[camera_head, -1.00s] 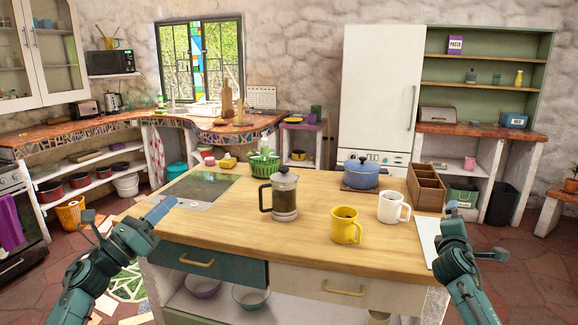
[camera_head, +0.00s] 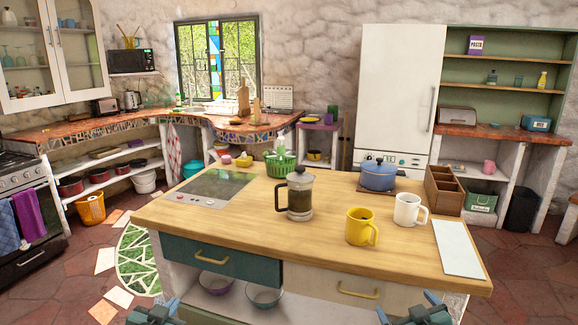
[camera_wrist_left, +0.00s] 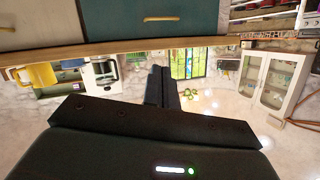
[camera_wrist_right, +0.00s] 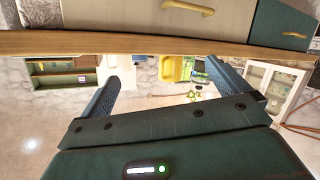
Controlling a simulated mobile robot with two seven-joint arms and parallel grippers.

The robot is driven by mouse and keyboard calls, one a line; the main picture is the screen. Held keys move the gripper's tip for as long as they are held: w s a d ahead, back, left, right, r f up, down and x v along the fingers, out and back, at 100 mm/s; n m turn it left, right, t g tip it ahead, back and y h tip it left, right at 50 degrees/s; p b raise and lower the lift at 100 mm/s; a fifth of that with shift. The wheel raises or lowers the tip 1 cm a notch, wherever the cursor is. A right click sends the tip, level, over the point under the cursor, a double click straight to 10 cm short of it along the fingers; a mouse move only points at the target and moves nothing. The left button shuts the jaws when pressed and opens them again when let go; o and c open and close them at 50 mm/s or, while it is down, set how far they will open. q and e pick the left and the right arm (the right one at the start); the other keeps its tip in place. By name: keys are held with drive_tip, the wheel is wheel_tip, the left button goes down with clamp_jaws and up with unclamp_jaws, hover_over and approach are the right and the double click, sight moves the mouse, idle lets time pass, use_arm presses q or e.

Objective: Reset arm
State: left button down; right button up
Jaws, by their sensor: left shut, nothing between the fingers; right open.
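My left gripper (camera_head: 152,313) shows at the bottom edge of the head view, low in front of the island's teal drawer side. In the left wrist view its two fingers (camera_wrist_left: 161,86) are together with nothing between them. My right gripper (camera_head: 415,312) is at the bottom edge on the right, in front of the island's front edge. In the right wrist view its fingers (camera_wrist_right: 160,75) are wide apart and empty. Both wrist views are upside down and show the counter edge and drawers close by. Most of both arms is out of the head view.
The wooden island (camera_head: 255,236) is ahead, bearing a french press (camera_head: 300,195), yellow mug (camera_head: 361,227), white mug (camera_head: 408,209), blue pot (camera_head: 378,176), wooden box (camera_head: 444,190) and white board (camera_head: 459,249). Its drawers face me. Tiled floor (camera_head: 60,290) is open at the left.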

use_arm(q)
drive_tip(key=s+d+f+g+h, duration=0.1)
drive_tip(key=s+d+f, duration=0.3)
drive_tip(key=s, duration=0.5)
drive_tip(key=s+d+f+g+h, duration=0.1)
drive_tip(key=s+d+f, duration=0.3)
drive_tip(key=s, duration=0.6)
drive_tip(key=s+d+f+g+h, duration=0.1)
drive_tip(key=s+d+f+g, duration=0.1)
drive_tip(key=s, duration=0.8)
drive_tip(key=shift+d+f+n, duration=0.4)
drive_tip(key=shift+d+f, duration=0.5)
drive_tip(key=shift+d, duration=0.3)
use_arm(e)
drive_tip(key=s+a+f+g+y, duration=0.1)
drive_tip(key=s+a+f, duration=0.3)
drive_tip(key=s, duration=0.5)
drive_tip(key=s+a+f+g, duration=0.2)
drive_tip(key=s+a+f, duration=0.2)
drive_tip(key=s, duration=0.6)
drive_tip(key=s+a+f+g+y, duration=0.1)
drive_tip(key=s+a+f, duration=0.2)
drive_tip(key=s, duration=0.7)
drive_tip(key=shift+a+f+m+y, duration=0.3)
drive_tip(key=shift+a+f+m, duration=0.1)
drive_tip(key=shift+a, duration=0.3)
